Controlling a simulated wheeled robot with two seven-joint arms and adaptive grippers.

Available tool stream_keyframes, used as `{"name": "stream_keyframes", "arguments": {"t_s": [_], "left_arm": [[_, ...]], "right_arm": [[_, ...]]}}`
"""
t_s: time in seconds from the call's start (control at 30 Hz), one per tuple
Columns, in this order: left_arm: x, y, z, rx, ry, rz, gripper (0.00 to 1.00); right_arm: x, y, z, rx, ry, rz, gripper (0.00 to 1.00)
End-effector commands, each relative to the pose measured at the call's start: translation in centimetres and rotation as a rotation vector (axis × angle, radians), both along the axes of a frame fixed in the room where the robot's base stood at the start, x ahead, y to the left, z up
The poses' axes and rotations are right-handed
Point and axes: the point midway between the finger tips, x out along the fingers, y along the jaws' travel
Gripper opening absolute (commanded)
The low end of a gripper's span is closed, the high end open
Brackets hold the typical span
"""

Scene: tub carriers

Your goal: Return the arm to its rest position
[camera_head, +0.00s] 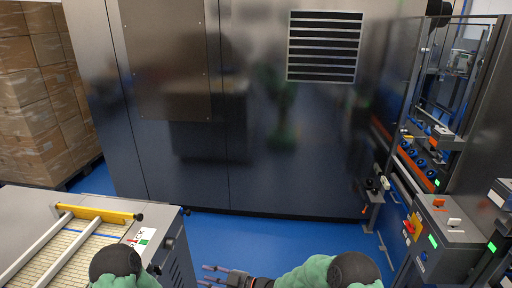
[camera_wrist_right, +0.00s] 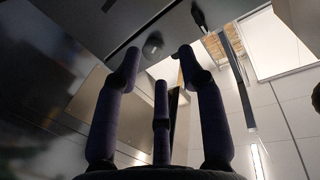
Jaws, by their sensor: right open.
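My right gripper (camera_head: 206,275) is at the bottom edge of the head view, left of my green and black right arm. Its dark fingers point left over the blue floor and are apart. In the right wrist view the right gripper (camera_wrist_right: 159,62) shows its dark fingers spread, with nothing between them. My left gripper is out of view; only a green and black part of my left arm shows at the bottom left of the head view.
A large dark metal cabinet (camera_head: 260,140) fills the back. A grey machine with a slatted conveyor (camera_head: 60,250) stands at lower left. Stacked cardboard boxes (camera_head: 40,95) are at far left. A control station (camera_head: 440,235) stands at right. Blue floor (camera_head: 280,232) lies clear between them.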

Motion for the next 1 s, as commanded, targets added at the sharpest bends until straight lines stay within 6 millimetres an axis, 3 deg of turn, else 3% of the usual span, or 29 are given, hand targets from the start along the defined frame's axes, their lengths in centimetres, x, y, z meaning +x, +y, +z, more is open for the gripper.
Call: {"name": "stream_keyframes", "arguments": {"t_s": [0.13, 0.27, 0.37, 0.5, 0.7, 0.8, 1.0], "left_arm": [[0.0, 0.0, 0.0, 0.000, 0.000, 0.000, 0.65], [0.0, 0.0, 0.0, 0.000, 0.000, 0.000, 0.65], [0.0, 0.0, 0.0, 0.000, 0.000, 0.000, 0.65], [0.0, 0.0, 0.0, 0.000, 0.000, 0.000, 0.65], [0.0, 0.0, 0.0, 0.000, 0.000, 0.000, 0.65], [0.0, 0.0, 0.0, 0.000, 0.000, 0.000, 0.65], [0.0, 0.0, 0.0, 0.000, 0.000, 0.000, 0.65]], "right_arm": [[1.1, -6.5, -6.6, -0.117, 0.236, -0.269, 0.40], [-0.7, -12.4, -12.4, -0.238, 0.459, -0.467, 0.40], [-3.9, -16.7, -16.3, -0.332, 0.638, -0.589, 0.40], [-10.3, -21.7, -20.4, -0.458, 0.897, -0.719, 0.40], [-20.0, -26.1, -22.9, -0.592, 1.226, -0.827, 0.40], [-23.3, -27.1, -23.0, -0.630, 1.334, -0.850, 0.40], [-25.9, -27.6, -23.0, -0.657, 1.416, -0.864, 0.40]]}}
